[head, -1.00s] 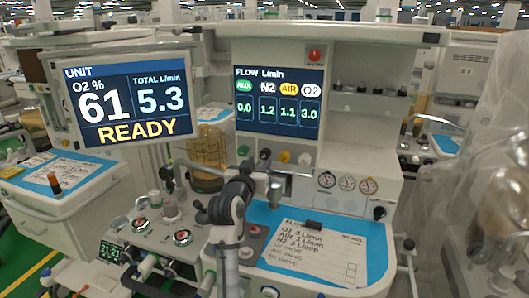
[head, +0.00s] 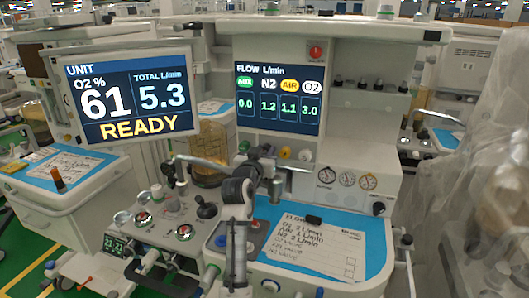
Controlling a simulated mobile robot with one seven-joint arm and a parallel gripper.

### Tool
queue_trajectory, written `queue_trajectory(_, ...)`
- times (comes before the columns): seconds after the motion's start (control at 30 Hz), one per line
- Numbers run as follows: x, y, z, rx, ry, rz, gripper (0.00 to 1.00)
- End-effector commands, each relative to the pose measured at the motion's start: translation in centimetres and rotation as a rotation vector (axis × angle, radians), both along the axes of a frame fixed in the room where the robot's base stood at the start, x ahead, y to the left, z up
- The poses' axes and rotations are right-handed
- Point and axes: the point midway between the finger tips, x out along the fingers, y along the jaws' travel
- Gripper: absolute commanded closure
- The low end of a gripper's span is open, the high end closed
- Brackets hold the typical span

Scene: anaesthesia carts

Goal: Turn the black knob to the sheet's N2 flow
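The flow screen (head: 278,92) shows N2 1.2, AIR 1.1, O2 3.0 and a green-labelled channel at 0.0. Below it is a row of knobs: green (head: 244,146), yellow (head: 285,152) and white (head: 305,155). The black knob's place, between green and yellow, is covered by dark parts of my arm, so I cannot make the knob out. My gripper (head: 267,153) is at that place; its fingers and any contact are unclear. The handwritten sheet (head: 318,248) lists O2, AIR and N2 flows; the N2 line looks like 3 L/min, but is small and blurred.
The sheet lies on a blue mat (head: 268,212) on the cart's worktop. Three gauges (head: 347,180) are right of the knobs. The large unit screen (head: 123,98) reads READY, 61 and 5.3. A metal pipe (head: 205,161) and a black-topped lever (head: 207,209) stand left of my arm.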

Motion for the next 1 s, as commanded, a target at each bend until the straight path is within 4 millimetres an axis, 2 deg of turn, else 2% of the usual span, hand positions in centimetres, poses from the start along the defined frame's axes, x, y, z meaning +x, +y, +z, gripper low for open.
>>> queue_trajectory(0.23,0.0,-0.01,0.04,-0.121,0.04,-0.001,0.94)
queue_trajectory(0.5,-0.01,0.04,-0.05,-0.133,0.044,0.0,0.94)
queue_trajectory(0.53,-0.01,0.04,-0.05,-0.133,0.044,0.0,0.69)
queue_trajectory(0.6,-0.01,0.04,-0.04,-0.133,0.044,0.0,0.62)
queue_trajectory(0.87,-0.06,0.06,-0.04,-0.132,0.044,0.0,0.62)
queue_trajectory(1.0,-0.91,0.39,-0.22,-0.132,0.044,0.0,0.62)
